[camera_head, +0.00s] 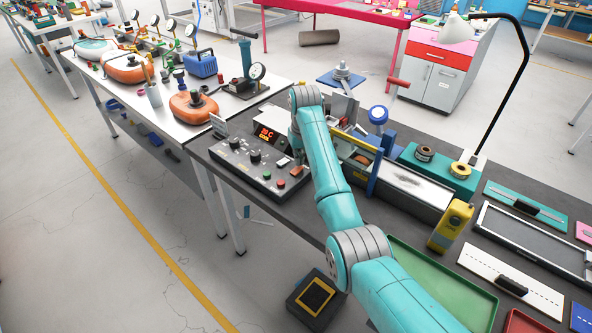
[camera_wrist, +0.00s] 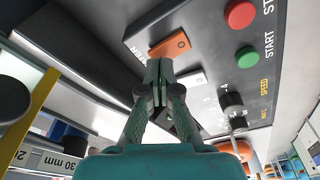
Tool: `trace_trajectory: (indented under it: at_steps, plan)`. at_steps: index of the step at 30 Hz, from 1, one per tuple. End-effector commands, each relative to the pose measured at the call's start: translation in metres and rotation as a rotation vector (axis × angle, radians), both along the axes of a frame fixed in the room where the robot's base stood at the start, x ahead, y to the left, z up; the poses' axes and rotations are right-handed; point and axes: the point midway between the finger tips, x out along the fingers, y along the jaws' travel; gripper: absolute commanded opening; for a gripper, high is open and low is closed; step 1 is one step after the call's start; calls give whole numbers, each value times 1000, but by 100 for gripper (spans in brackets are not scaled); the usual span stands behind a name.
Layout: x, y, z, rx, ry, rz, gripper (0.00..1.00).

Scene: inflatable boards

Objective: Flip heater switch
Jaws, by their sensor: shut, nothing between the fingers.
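The heater switch is an orange rocker (camera_wrist: 170,45) on the dark control panel (camera_wrist: 215,30) in the wrist view, beside a partly covered label ending in "TER". My gripper (camera_wrist: 158,66) is shut and empty, its fingertips at the near edge of the orange rocker. I cannot tell whether they touch it.
A red button (camera_wrist: 240,13) and a green START button (camera_wrist: 247,57) lie close to the rockers, with a black speed knob (camera_wrist: 233,105) farther along. Behind my arm are a long machine (camera_head: 405,183), a yellow device (camera_head: 450,226) and a green tray (camera_head: 440,275).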

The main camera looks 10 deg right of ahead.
Motion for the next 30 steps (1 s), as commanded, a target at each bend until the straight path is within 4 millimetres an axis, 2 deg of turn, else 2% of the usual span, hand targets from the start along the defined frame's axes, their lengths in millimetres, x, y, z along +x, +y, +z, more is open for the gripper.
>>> trace_trajectory:
  at_steps: [30]
  plan:
    - [0,0,-13,0,0,0,0]
